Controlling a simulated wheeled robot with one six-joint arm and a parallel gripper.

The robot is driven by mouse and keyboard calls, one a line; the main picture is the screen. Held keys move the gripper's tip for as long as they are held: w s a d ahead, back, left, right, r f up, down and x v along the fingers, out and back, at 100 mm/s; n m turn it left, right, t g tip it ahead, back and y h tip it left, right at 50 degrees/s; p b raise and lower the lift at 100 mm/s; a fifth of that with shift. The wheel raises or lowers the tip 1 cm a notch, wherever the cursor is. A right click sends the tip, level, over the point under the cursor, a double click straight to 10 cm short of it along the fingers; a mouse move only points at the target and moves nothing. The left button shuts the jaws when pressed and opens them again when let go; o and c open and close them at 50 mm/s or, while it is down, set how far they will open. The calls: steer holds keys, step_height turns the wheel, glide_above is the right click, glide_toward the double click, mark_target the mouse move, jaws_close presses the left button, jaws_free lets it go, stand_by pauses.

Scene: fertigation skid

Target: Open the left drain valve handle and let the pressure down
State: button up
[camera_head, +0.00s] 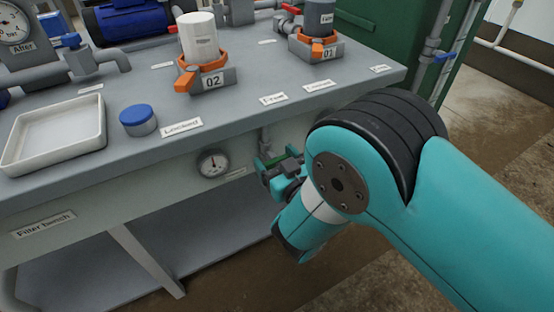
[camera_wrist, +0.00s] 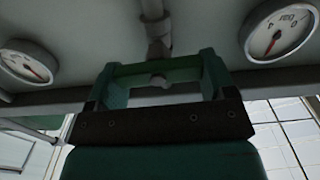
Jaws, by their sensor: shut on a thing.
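A drain valve with a green handle (camera_head: 290,158) hangs from a pipe under the front edge of the bench. In the wrist view the green handle (camera_wrist: 145,73) runs crosswise below the grey pipe (camera_wrist: 155,25). My gripper (camera_head: 281,172) reaches it from below and in front; in the wrist view its two fingers (camera_wrist: 160,80) stand at either side of the handle, shut on it. A pressure gauge (camera_head: 213,163) sits on the bench front left of the gripper. The wrist view shows a gauge at the left (camera_wrist: 25,65) and another at the right (camera_wrist: 280,32). Whether other valves lie behind my arm is hidden.
The filter bench (camera_head: 240,110) carries a white tray (camera_head: 60,133), a blue-capped jar (camera_head: 138,119) and two filter housings with orange collars, 02 (camera_head: 198,40) and 01 (camera_head: 318,20). A green cabinet (camera_head: 390,40) stands behind at right. The floor at right is open.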

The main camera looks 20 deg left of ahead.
steer(key=n, duration=0.2)
steer(key=n+b, duration=0.1)
steer(key=n, duration=0.1)
steer(key=shift+s+a+f, duration=0.1)
steer(key=shift+s+a, duration=0.1)
steer(key=n, duration=0.5)
steer(key=shift+s+a+b, duration=0.1)
steer(key=shift+b, duration=0.3)
steer(key=n, duration=0.4)
steer(key=shift+f, duration=0.15)
steer(key=shift+f+n+p, duration=0.15)
steer(key=shift+n+p, duration=0.45)
steer(key=shift+n, duration=1.6)
steer(key=shift+a, duration=0.1)
steer(key=shift+n, duration=0.3)
steer(key=o, duration=0.9)
steer(key=shift+s+f, duration=0.1)
